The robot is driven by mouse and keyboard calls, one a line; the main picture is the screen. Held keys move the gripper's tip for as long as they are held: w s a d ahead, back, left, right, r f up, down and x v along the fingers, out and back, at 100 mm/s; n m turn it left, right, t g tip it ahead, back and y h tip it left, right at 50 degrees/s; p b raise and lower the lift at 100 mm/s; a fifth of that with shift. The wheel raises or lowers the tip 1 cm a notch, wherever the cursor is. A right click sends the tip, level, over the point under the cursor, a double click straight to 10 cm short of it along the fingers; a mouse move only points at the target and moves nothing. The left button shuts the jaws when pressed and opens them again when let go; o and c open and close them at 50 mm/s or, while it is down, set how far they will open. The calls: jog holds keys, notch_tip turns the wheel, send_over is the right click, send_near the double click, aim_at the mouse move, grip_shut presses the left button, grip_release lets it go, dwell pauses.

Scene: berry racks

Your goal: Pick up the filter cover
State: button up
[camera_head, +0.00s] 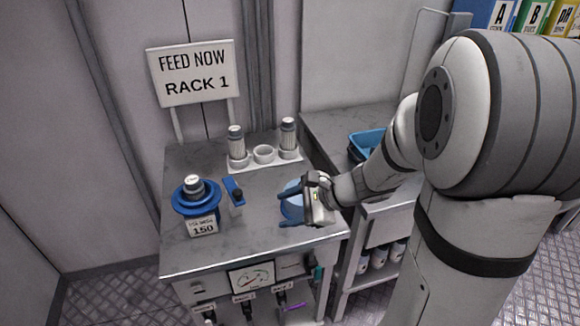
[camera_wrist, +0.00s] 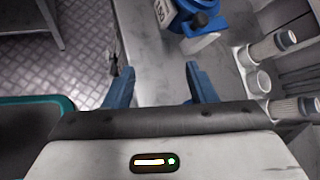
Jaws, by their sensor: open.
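A blue valve-like part (camera_head: 233,190) stands right of the housing. A white holder (camera_head: 264,164) with two ribbed cylinders and an empty ring is at the back. A blue bin (camera_head: 366,143) sits on the right-hand bench. The front left of the bench (camera_head: 225,254) is clear.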

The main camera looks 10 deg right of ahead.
jog(key=w+d+f+m+t+h, duration=0.1)
jog(key=w+d+f+m+t, duration=0.2)
jog(key=w+d+m, duration=0.3)
jog(key=w+d+f+m+t+h, duration=0.2)
jog(key=w+d+f+m+t, duration=0.1)
jog(key=w+d+m+t, duration=0.25)
jog(key=shift+m+g, duration=0.85)
jog(key=x, duration=0.4)
jog(key=a+p+x, duration=0.1)
jog(key=x, duration=0.2)
jog(key=shift+w+a+p, duration=0.1)
jog(key=shift+a+p, duration=0.15)
jog(key=shift+p, duration=0.05)
jog(key=shift+c, duration=0.5)
grip_shut()
